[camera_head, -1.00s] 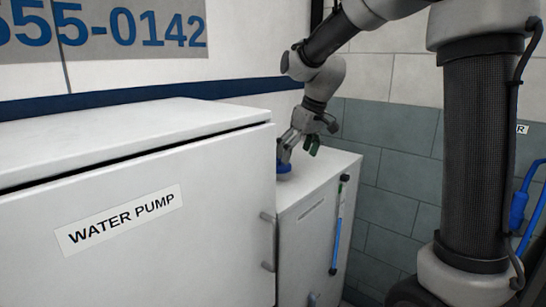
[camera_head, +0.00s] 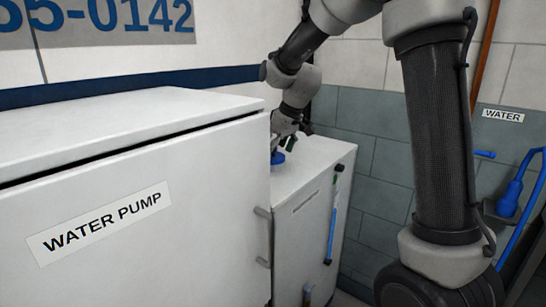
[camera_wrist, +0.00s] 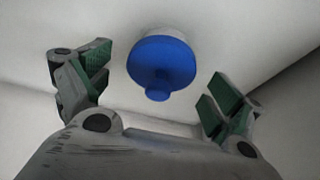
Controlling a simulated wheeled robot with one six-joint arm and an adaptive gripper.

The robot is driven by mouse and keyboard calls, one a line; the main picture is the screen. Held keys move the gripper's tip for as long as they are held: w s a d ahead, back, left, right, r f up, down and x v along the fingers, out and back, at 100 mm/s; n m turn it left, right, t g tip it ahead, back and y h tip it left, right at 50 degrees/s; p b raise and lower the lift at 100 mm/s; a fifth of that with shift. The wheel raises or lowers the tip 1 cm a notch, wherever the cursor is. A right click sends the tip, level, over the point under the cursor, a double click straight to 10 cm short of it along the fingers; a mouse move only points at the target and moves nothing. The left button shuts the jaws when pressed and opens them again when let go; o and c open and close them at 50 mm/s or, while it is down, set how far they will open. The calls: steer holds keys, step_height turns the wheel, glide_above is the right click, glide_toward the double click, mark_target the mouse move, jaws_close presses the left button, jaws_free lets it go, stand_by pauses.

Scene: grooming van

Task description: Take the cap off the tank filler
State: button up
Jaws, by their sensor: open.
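The blue cap (camera_head: 278,157) sits on top of a white tank cabinet (camera_head: 310,165), near its left edge. In the wrist view the cap (camera_wrist: 162,65) is round, with a small knob toward me, and sits on a short white neck (camera_wrist: 167,26). My gripper (camera_head: 284,145) is just above the cap. In the wrist view my gripper (camera_wrist: 157,78) is open, its green-padded fingers to the left and right of the cap with gaps on both sides. In the head view the cap is partly hidden by the gripper and the cabinet in front.
A large white cabinet labelled WATER PUMP (camera_head: 135,185) stands in front, left of the tank. A level tube with blue (camera_head: 332,225) runs down the tank's front. Grey tiled wall stands behind.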

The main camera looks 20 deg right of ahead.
mark_target(309, 148)
steer(key=shift+f, duration=0.1)
steer(key=c, duration=0.9)
steer(key=shift+c, duration=0.2)
steer(key=shift+r, duration=0.25)
steer(key=r, duration=0.8)
steer(key=shift+w+d+r, duration=0.1)
steer(key=shift+d+r, duration=0.2)
steer(key=shift+r, duration=0.05)
steer(key=w+d+f+m+h, duration=0.1)
steer(key=w+d+m, duration=0.1)
steer(key=w+d, duration=0.55)
steer(key=w+d+f+m+h, duration=0.15)
steer(key=w+d, duration=0.25)
steer(key=d, duration=0.6)
steer(key=shift+m+y, duration=0.35)
steer(key=shift+m, duration=0.1)
steer(key=f, duration=0.9)
steer(key=shift+a, duration=0.2)
